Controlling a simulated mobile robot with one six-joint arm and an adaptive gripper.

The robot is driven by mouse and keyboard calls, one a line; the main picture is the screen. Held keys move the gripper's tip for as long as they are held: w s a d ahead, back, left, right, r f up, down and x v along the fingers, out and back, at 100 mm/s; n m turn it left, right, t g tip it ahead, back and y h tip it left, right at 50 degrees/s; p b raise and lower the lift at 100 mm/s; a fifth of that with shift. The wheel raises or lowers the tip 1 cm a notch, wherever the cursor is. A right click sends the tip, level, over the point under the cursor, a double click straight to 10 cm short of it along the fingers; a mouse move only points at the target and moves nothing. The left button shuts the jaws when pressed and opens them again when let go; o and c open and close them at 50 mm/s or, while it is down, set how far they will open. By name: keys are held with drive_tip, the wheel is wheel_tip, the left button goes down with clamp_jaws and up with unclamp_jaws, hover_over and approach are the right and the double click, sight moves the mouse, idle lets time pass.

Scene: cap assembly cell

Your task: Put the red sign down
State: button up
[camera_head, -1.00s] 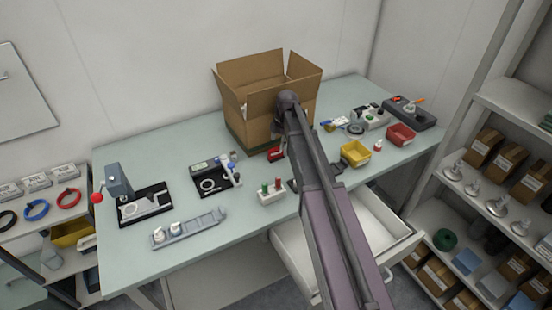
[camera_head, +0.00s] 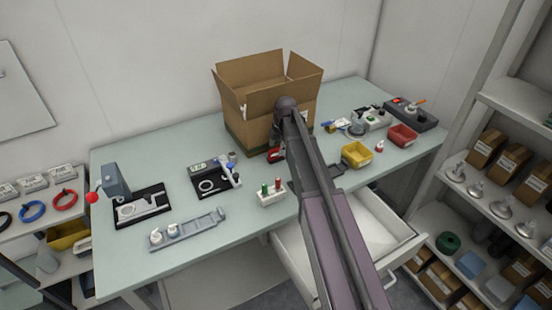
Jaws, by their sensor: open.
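A small red object (camera_head: 274,155), which looks like the red sign, is at the table's middle, just in front of the cardboard box. Its shape is too small to make out. My gripper (camera_head: 279,146) is right above and beside it, small and partly hidden by my own arm. It is open. I cannot tell whether its fingers still touch the red object.
The open cardboard box (camera_head: 243,126) stands close behind my gripper. A white block with red and green parts (camera_head: 271,197) is in front. A yellow bin (camera_head: 357,154) and a red bin (camera_head: 402,135) stand at right. A drawer (camera_head: 345,240) is open below.

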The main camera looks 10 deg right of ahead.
sight(276, 149)
drive_tip(key=shift+w+a+f+b, duration=0.1)
drive_tip(key=shift+a+f+b, duration=0.05)
drive_tip(key=shift+f+b, duration=0.6)
drive_tip(key=shift+a+f+b, duration=0.1)
drive_tip(key=shift+f+b, duration=0.45)
drive_tip(key=shift+f, duration=0.3)
clamp_jaws()
